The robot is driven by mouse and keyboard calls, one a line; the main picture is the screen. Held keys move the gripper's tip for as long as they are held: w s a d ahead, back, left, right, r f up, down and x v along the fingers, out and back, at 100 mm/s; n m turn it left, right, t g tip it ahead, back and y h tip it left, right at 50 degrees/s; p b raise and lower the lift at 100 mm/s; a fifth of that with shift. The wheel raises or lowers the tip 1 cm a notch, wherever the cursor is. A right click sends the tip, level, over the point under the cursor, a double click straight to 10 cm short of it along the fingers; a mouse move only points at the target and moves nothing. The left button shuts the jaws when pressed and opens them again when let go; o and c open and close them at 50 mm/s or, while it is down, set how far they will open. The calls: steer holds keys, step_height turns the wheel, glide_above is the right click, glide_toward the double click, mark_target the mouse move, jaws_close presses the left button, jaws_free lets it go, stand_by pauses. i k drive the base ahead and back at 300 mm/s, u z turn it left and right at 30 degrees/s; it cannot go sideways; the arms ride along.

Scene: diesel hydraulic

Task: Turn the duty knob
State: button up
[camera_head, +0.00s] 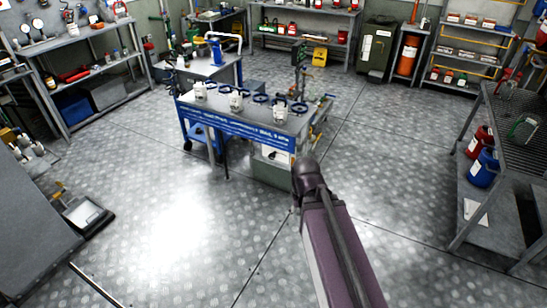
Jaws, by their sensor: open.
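I cannot make out the duty knob at this size. A metal workbench (262,118) with a blue lettered front panel (235,134) stands in the middle of the room. On its top are several white canister-like parts (236,103) and several dark blue rings or wheels (262,99). A dark upright fitting (298,60) rises at its back. My purple-grey arm link reaches up from the bottom edge, its rounded joint just in front of the bench's right end in the picture. My gripper does not show.
A shelf bench (80,75) stands at the left. A grated table (510,115) stands at the right, with red (480,142) and blue (484,168) cans on its lower shelf. A low tray (84,215) lies on the left floor. The metal floor (190,210) before the workbench is clear.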

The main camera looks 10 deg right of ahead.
mark_target(272, 156)
steer(key=u, duration=0.05)
steer(key=i, duration=1)
steer(key=z, duration=0.05)
